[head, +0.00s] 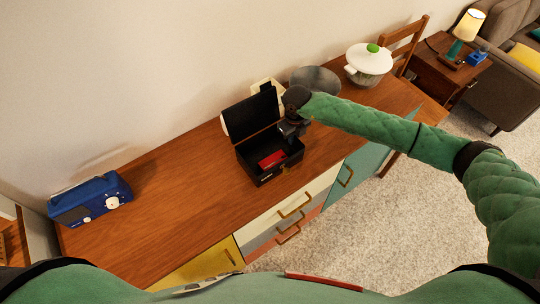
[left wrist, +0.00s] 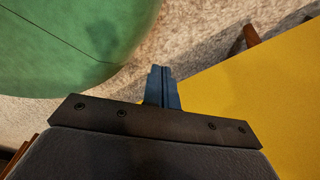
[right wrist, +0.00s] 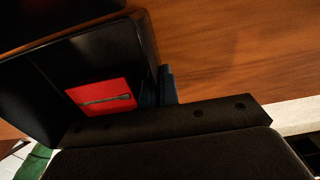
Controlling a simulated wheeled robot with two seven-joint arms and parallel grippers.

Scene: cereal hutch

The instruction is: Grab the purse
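The red purse (head: 272,160) lies inside an open black box (head: 262,176) on the wooden cabinet top. In the right wrist view the red purse (right wrist: 103,97) shows a thin grey strip across it. My right gripper (head: 290,131) is over the right side of the box, apart from the purse. Its blue fingers (right wrist: 160,86) look closed together beside the box's edge, with nothing seen between them. My left gripper (left wrist: 163,88) is shut and empty, low near a yellow drawer front (left wrist: 255,100); it is not visible in the head view.
The box's raised lid (head: 250,115) stands at its back. A blue radio (head: 92,200) is at the left; a grey round item (head: 315,80) and a white-lidded pot (head: 369,62) are at the right. The cabinet top (head: 185,195) is clear between radio and box.

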